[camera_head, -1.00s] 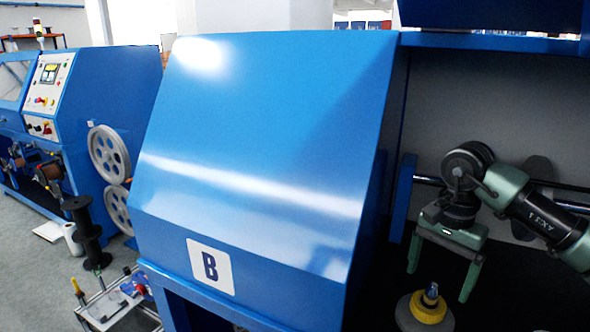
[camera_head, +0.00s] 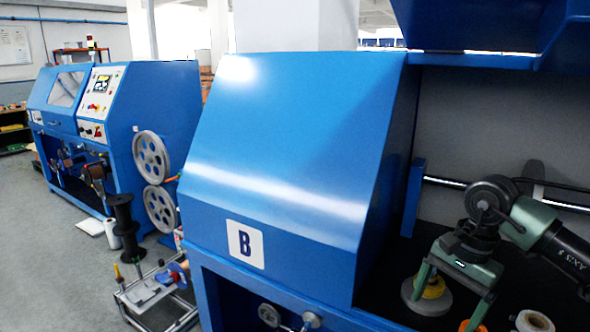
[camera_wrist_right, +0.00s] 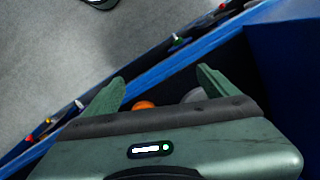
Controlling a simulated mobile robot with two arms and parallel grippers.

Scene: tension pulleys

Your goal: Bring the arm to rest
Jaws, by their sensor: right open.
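My right arm (camera_head: 545,235) comes in from the right in the head view. Its green gripper (camera_head: 448,300) points down in front of the dark bay of the blue machine, and its fingers are spread with nothing between them. In the right wrist view the same gripper (camera_wrist_right: 162,88) shows two green fingers apart and empty. Behind it are a blue edge and part of an orange item. My left gripper is not in view.
The blue machine cover marked B (camera_head: 300,160) stands close on the left of the arm. A grey pulley with a yellow hub (camera_head: 427,293) and a white-rimmed roll (camera_head: 533,321) lie near the gripper. Another blue machine (camera_head: 110,130), a black spool (camera_head: 124,225) and a small cart (camera_head: 150,290) stand farther left.

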